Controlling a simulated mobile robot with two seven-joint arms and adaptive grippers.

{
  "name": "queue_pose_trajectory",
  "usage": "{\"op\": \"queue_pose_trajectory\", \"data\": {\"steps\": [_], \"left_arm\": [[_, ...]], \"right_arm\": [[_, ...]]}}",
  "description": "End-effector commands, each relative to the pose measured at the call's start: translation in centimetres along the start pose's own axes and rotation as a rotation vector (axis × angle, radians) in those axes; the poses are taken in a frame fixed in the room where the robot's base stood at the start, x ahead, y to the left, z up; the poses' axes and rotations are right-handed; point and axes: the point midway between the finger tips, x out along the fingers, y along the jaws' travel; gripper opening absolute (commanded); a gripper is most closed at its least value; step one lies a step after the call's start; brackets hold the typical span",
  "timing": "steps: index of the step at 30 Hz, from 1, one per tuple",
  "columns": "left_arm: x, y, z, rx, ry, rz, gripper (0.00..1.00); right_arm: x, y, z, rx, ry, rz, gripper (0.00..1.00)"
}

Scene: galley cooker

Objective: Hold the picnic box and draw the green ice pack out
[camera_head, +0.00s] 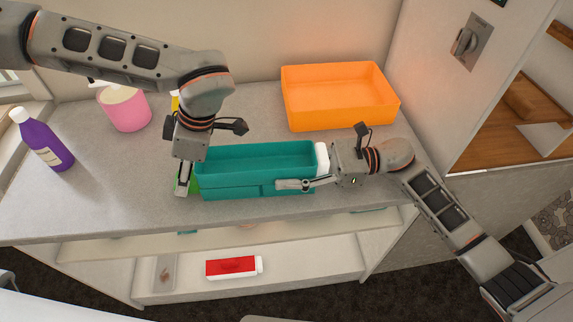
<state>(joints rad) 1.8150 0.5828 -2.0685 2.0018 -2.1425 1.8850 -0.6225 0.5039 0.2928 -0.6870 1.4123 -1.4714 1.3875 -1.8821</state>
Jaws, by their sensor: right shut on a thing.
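The teal picnic box (256,158) stands on the counter, long side towards me, with its open top showing. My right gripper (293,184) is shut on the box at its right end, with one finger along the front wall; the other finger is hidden. The bright green ice pack (195,180) shows only as a small patch at the left end of the box. My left gripper (184,180) points down at that end, with a finger just left of the green patch. I cannot tell whether it touches or grips the pack.
An orange tray (340,118) stands behind the box to the right. A purple bottle (45,143) and a pink container (125,108) stand to the left. A yellow item (174,103) is partly hidden behind my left arm. A red-and-white bottle (232,267) lies on the shelf below.

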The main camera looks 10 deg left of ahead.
Motion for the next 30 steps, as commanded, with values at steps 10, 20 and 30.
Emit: {"op": "queue_pose_trajectory", "data": {"steps": [10, 20, 30], "left_arm": [[0.2, 0.1, -0.7, -0.001, 0.000, 0.000, 0.15], [0.7, 0.0, -1.8, -0.001, 0.000, 0.000, 0.15], [1.1, 0.0, -2.9, -0.002, 0.000, 0.001, 0.15]], "right_arm": [[0.0, 0.0, 0.0, 0.000, 0.000, 0.000, 0.24], [0.0, 0.0, 0.0, 0.000, 0.000, 0.000, 0.24], [0.0, 0.0, 0.0, 0.000, -0.001, 0.000, 0.24]]}}
